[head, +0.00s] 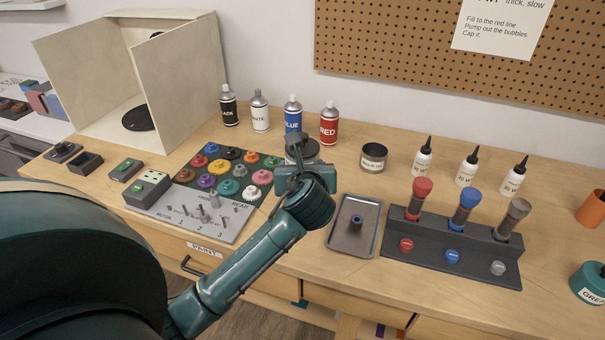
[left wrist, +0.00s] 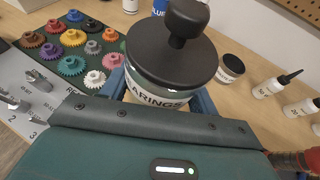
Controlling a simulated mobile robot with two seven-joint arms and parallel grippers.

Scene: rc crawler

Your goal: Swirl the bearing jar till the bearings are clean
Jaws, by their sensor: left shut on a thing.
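The bearing jar (left wrist: 165,75) has a black lid with a round knob and a label reading "BEARINGS" in the left wrist view. In the head view its dark lid (head: 302,146) shows just beyond my gripper, and its lower part is hidden. My left gripper (head: 300,176) is shut on the jar, with a blue finger (left wrist: 204,104) on each side of it. The jar looks roughly upright. I cannot tell whether its base touches the table. The bearings inside are not visible. My right gripper is not in view.
Spray cans (head: 293,115) stand behind the jar. A gear mat (head: 186,176) lies left, an open dark tin (head: 373,157) right. A grey tray (head: 341,240) and a tube rack (head: 455,268) are at front right. Dropper bottles (head: 468,166) stand behind the rack.

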